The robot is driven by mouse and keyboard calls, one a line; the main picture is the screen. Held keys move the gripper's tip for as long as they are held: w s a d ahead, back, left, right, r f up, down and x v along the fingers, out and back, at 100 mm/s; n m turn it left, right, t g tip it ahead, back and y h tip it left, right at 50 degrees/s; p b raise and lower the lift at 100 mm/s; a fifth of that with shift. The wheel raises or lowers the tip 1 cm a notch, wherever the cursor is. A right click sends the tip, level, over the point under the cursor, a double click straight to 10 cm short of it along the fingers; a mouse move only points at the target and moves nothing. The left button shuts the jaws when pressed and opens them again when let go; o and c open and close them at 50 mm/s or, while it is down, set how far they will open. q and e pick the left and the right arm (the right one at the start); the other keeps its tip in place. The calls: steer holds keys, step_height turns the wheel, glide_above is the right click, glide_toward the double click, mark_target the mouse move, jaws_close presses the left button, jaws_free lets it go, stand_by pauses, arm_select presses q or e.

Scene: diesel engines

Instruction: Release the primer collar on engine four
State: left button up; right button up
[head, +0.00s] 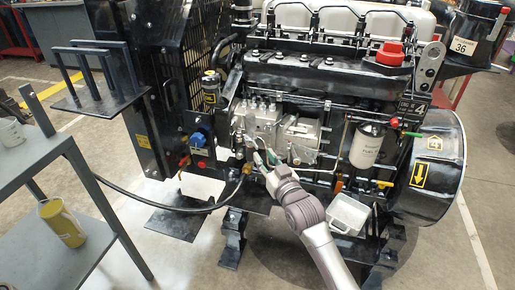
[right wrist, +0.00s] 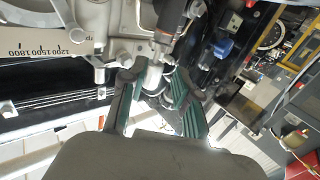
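The engine marked 4 (head: 325,75) stands in the middle of the head view, its number plate (head: 418,107) at the right. My right gripper (head: 255,166) is at the lower left of the engine, by the grey pump block (head: 262,120). In the right wrist view its two fingers (right wrist: 158,78) stand apart on either side of a small pale metal collar-like part (right wrist: 153,76) below a dark cylinder (right wrist: 170,18). A gap seems to show beside the right finger; contact is hard to tell. In the head view the gripper hides this part. My left gripper is out of view.
A grey shelf cart (head: 60,165) with a yellow mug (head: 62,222) stands at the left. A black hose (head: 165,205) runs from it towards the engine. A white container (head: 348,214) is below the white filter (head: 367,146). A black drum (head: 437,165) is at the right.

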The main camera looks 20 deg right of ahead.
mark_target(257, 147)
steer(key=w, duration=0.4)
steer(key=w+b, duration=0.1)
steer(key=w, duration=0.1)
steer(key=shift+w+a, duration=0.25)
steer(key=shift+a, duration=0.15)
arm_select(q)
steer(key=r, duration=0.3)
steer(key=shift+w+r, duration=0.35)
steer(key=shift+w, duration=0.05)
arm_select(e)
jaws_close()
